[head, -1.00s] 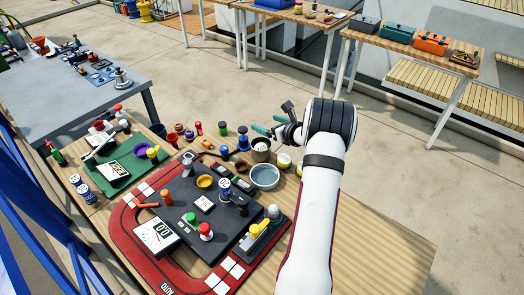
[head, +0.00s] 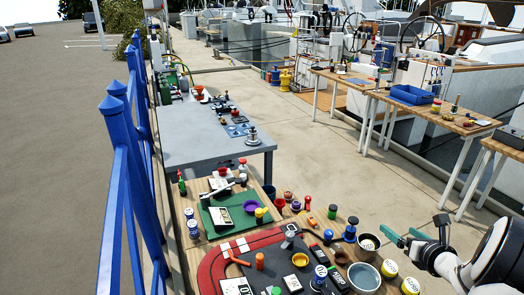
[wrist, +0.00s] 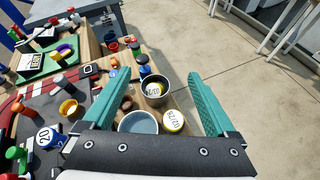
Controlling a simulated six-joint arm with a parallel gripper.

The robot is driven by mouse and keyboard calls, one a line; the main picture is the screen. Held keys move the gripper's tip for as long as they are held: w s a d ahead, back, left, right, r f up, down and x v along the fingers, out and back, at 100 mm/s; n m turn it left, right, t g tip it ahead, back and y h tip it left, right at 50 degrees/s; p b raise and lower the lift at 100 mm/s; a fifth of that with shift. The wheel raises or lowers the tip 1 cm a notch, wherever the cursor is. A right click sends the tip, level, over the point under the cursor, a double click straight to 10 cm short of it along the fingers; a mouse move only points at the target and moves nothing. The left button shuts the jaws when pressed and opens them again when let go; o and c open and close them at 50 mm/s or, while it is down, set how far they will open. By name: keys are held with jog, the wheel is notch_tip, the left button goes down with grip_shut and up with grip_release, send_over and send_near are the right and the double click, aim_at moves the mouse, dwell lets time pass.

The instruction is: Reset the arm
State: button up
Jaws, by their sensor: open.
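My gripper (head: 403,238) is at the lower right of the head view, above the right side of the wooden table (head: 307,216). Its green fingers stand wide apart with nothing between them; the wrist view shows both fingers (wrist: 152,92) well.
A red-bordered dark board (head: 207,272) with several small items covers the table's front. A green mat (head: 213,223) lies behind it. A grey table (head: 198,148) stands farther back, a blue fence (head: 131,190) at left. Open paved floor (head: 330,165) lies to the right.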

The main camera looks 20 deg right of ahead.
jog(key=w+a+r+m+g+h, duration=0.1)
jog(key=w+a+r+m+g, duration=0.15)
jog(key=a+m, duration=0.3)
jog(key=w+a+r+m+g+h, duration=0.1)
jog(key=w+a+r+m, duration=0.2)
jog(key=m, duration=0.4)
jog(key=s+a+m+g+y, duration=0.1)
jog(key=s+a+m+g, duration=0.25)
jog(key=a+m, duration=0.55)
jog(key=s+a+m+g+y, duration=0.1)
jog(key=s+a+m, duration=0.3)
jog(key=a, duration=0.5)
jog(key=s+a+f+m+g+y, duration=0.1)
jog(key=s+a+m+y, duration=0.3)
jog(key=s+a, duration=0.5)
jog(key=s+a+m+g+y, duration=0.2)
jog(key=s+a+m, duration=0.4)
jog(key=a, duration=0.5)
jog(key=shift+s+a+f+g+y, duration=0.15)
jog(key=shift+s+a+g+y, duration=0.15)
jog(key=shift+s+g, duration=0.35)
